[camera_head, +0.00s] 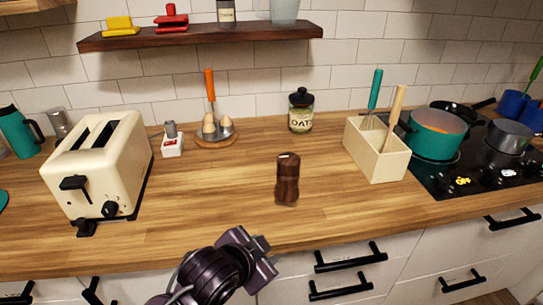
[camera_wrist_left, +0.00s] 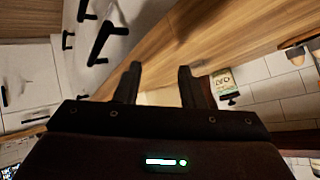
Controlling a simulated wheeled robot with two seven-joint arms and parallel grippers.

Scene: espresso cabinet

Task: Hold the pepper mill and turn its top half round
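The pepper mill (camera_head: 287,180) is dark brown and stands upright on the wooden counter, near the middle of the head view. My left gripper (camera_head: 270,252) is at the counter's front edge, nearer to me and a little left of the mill, and does not touch it. In the left wrist view the two fingers of this gripper (camera_wrist_left: 158,82) are apart with nothing held between them. I cannot make out the mill for sure in that view. My right gripper is not in view.
A cream toaster (camera_head: 98,168) stands at the left. A wooden utensil box (camera_head: 377,150) is right of the mill, beside the hob with a teal pot (camera_head: 437,135). An oats jar (camera_head: 301,112) and an egg holder (camera_head: 215,132) stand behind. The counter (camera_head: 225,190) around the mill is clear.

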